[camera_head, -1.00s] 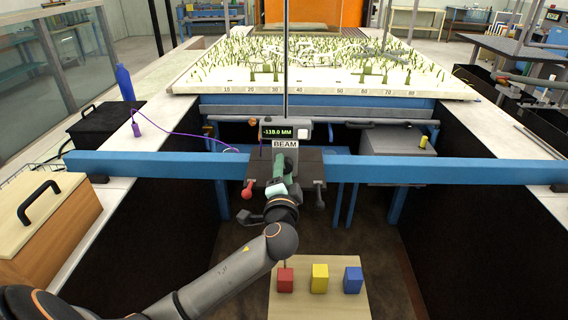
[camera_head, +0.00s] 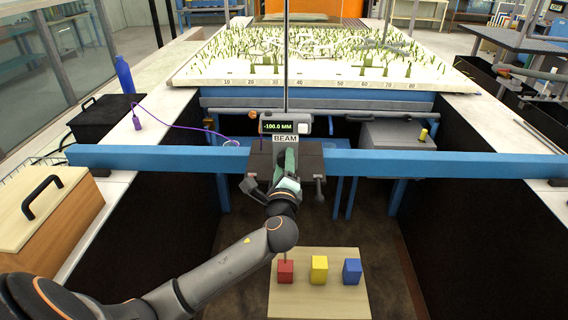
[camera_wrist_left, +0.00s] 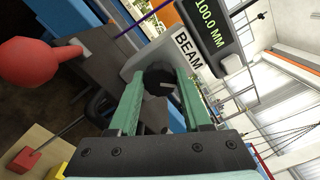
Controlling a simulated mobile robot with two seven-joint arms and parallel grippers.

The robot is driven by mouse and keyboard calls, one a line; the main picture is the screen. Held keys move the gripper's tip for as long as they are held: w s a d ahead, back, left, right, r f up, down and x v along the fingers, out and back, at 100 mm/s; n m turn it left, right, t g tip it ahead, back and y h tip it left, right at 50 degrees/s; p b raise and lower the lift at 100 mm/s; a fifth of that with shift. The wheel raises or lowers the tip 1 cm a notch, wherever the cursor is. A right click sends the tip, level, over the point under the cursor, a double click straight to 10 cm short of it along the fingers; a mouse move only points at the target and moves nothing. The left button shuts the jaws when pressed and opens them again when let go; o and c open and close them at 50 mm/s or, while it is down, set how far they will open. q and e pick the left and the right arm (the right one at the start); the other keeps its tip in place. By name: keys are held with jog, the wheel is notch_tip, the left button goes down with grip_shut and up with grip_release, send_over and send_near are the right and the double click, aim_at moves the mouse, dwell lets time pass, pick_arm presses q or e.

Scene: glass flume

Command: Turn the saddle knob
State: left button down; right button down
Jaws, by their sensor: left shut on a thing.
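The saddle on the blue beam carries a grey gauge box (camera_head: 287,127) with a "BEAM" label and a display reading -100.0 MM. The dark round saddle knob (camera_wrist_left: 160,79) sits below the label in the left wrist view, between the green fingers. My left gripper (camera_head: 287,158) is shut on the knob, and its fingers and wrist hide the knob in the head view. The gripper also shows in the left wrist view (camera_wrist_left: 156,85). A red ball handle (camera_wrist_left: 28,60) shows beside the saddle in the left wrist view. My right gripper is not in view.
The blue beam (camera_head: 420,164) spans the flume. A small board (camera_head: 318,297) below holds red (camera_head: 286,272), yellow (camera_head: 319,269) and blue (camera_head: 352,271) blocks. A wooden box (camera_head: 50,215) stands left, a blue bottle (camera_head: 124,76) behind it.

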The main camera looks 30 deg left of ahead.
pick_arm(q)
jog(key=m, duration=0.3)
jog(key=shift+m, duration=2.1)
jog(key=shift+c, duration=1.8)
grip_release()
jog(key=shift+d, duration=0.1)
jog(key=b+v, duration=0.1)
jog(key=v, duration=1.1)
jog(key=shift+s+d, duration=0.1)
jog(key=shift+s, duration=0.05)
